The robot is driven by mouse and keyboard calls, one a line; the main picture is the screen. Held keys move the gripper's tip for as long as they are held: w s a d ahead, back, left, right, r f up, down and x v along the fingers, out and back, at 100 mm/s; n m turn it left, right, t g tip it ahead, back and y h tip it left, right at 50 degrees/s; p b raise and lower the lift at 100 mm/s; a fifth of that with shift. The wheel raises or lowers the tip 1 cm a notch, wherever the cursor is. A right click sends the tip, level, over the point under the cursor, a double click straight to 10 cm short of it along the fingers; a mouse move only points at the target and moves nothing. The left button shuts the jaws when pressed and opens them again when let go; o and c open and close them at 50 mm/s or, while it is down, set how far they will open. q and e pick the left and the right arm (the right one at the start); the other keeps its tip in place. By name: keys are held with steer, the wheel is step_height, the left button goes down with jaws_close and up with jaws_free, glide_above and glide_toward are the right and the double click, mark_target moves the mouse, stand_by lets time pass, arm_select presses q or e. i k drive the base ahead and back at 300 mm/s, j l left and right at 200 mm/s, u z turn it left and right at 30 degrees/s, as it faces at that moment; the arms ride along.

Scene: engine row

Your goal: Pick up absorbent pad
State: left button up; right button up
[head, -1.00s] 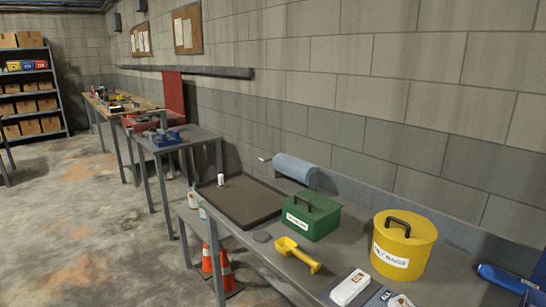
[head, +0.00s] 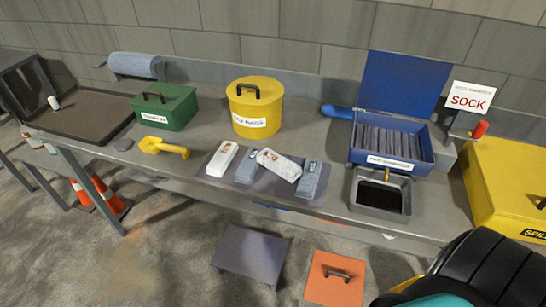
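No item is clearly readable as the absorbent pad. On a dark mat (head: 215,176) on the bench lie two white packs, a left one (head: 221,159) and a tilted right one (head: 285,167). Two grey-blue packs lie beside them, one between (head: 247,169) and one at the right end (head: 310,181). An open blue box (head: 428,157) stands to the right, filled with grey ribbed strips (head: 388,141). A blue roll (head: 136,65) hangs at the back left. Neither gripper is in view.
A green box (head: 169,107), yellow lidded tub (head: 255,111) and yellow scoop (head: 163,147) stand on the bench. A metal tray (head: 408,190), SOCK sign (head: 471,98) and yellow spill box (head: 510,190) are right. Orange cones (head: 106,194) stand below left.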

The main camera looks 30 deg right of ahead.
mark_target(287, 169)
steer(key=k+l, duration=0.3)
steer(key=l, duration=0.15)
steer(key=k+l, duration=0.25)
steer(key=l, duration=0.15)
steer(key=k+l+u, duration=0.1)
steer(key=k+l, duration=0.2)
steer(key=l, duration=0.15)
